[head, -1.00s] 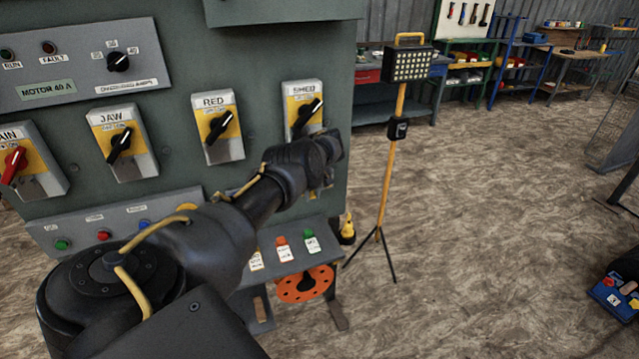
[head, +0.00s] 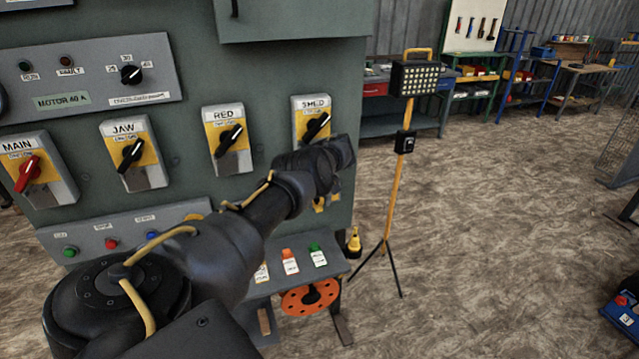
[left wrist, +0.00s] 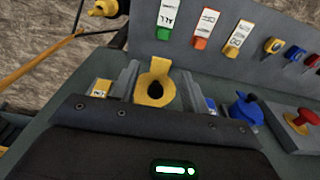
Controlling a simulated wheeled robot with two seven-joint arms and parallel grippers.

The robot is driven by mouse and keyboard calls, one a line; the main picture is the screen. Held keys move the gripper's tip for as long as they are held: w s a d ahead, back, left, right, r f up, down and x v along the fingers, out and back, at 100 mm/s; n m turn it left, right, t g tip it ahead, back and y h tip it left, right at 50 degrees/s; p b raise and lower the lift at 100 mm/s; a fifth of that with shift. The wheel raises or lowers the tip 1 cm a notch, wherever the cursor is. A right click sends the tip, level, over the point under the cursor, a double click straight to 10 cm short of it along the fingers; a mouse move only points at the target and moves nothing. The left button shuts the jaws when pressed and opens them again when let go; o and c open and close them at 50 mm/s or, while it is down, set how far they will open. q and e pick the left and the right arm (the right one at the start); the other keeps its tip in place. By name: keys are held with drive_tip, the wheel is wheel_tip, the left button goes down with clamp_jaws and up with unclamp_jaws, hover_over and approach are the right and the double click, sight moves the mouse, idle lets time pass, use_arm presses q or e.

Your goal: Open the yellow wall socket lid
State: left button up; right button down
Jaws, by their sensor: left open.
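The yellow wall socket (left wrist: 155,90) shows in the left wrist view as a yellow ring with a dark round middle and a small tab at its top. My left gripper (left wrist: 156,74) is open, with one grey finger on each side of the yellow part. I cannot tell whether the fingers touch it. In the head view my left gripper (head: 343,152) is at the right edge of the green cabinet, below the SHED switch (head: 315,123), with its fingers hidden. Whether the lid is shut or ajar is not clear. My right gripper is not in view.
A blue socket (left wrist: 246,108) and a red mushroom button (left wrist: 303,117) sit beside the yellow socket. A yellow work light on a tripod (head: 404,140) stands right of the cabinet; the floor beyond is open.

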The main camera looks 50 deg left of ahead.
use_arm(q)
wheel_tip(320, 180, up, 8)
drive_tip(key=shift+s+d+b, duration=0.2)
drive_tip(key=shift+d+b, duration=0.15)
drive_tip(key=shift+b, duration=0.05)
drive_tip(key=shift+r, duration=0.1)
